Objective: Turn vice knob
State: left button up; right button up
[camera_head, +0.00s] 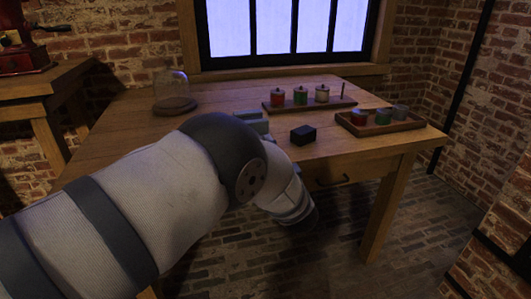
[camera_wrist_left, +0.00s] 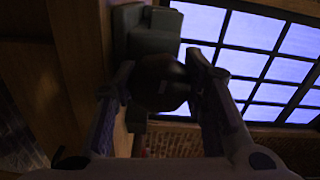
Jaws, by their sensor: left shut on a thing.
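The vice is a grey-green block whose top (camera_head: 252,120) shows at the table's front edge, mostly hidden behind my left arm in the head view. In the left wrist view its grey body (camera_wrist_left: 150,38) stands at the top. My left gripper (camera_wrist_left: 158,78) has one finger on each side of a dark, rounded vice knob (camera_wrist_left: 160,92) and is shut on it. The view is dim, so the knob's exact shape and turn angle cannot be told. In the head view my left arm hides the knob and the fingers. My right gripper is not in view.
On the wooden table (camera_head: 130,122), a black box (camera_head: 303,135) sits right of the vice. A rack (camera_head: 335,103) with jars stands behind, a tray (camera_head: 385,128) with more jars at right, and a glass dome (camera_head: 171,88) at back left. The table's left part is clear.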

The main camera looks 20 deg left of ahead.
pick_arm(q)
jog(key=shift+r, duration=0.1)
jog(key=o, duration=1.2)
